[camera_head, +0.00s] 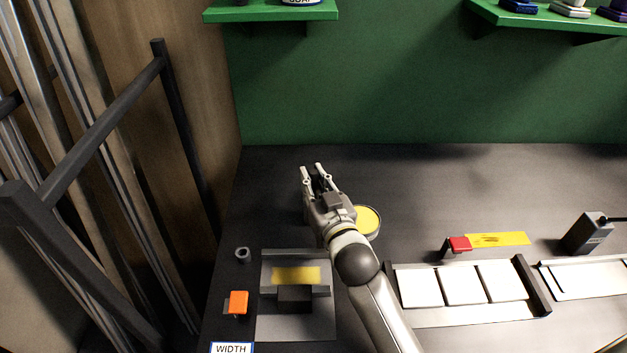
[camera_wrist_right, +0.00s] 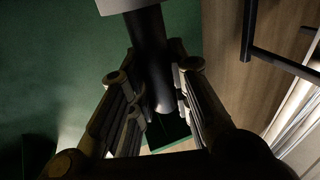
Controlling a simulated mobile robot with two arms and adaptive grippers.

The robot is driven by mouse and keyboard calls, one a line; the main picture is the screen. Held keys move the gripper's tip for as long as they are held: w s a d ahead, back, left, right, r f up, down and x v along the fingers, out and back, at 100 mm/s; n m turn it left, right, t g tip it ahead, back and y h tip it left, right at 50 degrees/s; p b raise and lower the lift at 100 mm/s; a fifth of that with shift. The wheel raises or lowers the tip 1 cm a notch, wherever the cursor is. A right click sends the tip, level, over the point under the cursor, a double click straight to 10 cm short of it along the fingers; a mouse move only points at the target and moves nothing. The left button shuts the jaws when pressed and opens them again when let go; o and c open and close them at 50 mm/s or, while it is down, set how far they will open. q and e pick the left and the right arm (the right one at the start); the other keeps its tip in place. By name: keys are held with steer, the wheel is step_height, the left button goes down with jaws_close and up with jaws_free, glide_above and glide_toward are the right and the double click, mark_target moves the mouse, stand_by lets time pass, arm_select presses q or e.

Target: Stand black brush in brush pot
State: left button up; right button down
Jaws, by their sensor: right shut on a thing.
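My right gripper (camera_head: 318,172) is over the dark bench, its arm coming in from the bottom. In the right wrist view its fingers (camera_wrist_right: 157,100) are shut on a dark, round-ended cylinder (camera_wrist_right: 150,50), apparently the black brush. The cylinder runs between the fingers toward the top of that view, where a pale grey piece (camera_wrist_right: 120,5) covers it. In the head view the gripper hides most of what it holds. A round container with a yellow top (camera_head: 367,219) stands just right of the wrist, partly hidden. I cannot pick out the brush pot with certainty. My left gripper is not in view.
A grey fixture (camera_head: 268,315) with a yellow patch and an orange block (camera_head: 237,303) lie front left, near a small dark ring (camera_head: 242,254). White tiles (camera_head: 460,285) and a black box (camera_head: 587,233) are right. Green shelves (camera_head: 270,14) hang behind. The back bench is clear.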

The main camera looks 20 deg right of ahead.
steer(key=shift+f, duration=0.15)
steer(key=c, duration=1.3)
jaws_free()
steer(key=shift+c, duration=0.2)
steer(key=shift+s, duration=0.15)
steer(key=s+b, duration=0.1)
steer(key=s, duration=1)
steer(key=shift+s+d+r, duration=0.2)
steer(key=shift+s, duration=0.15)
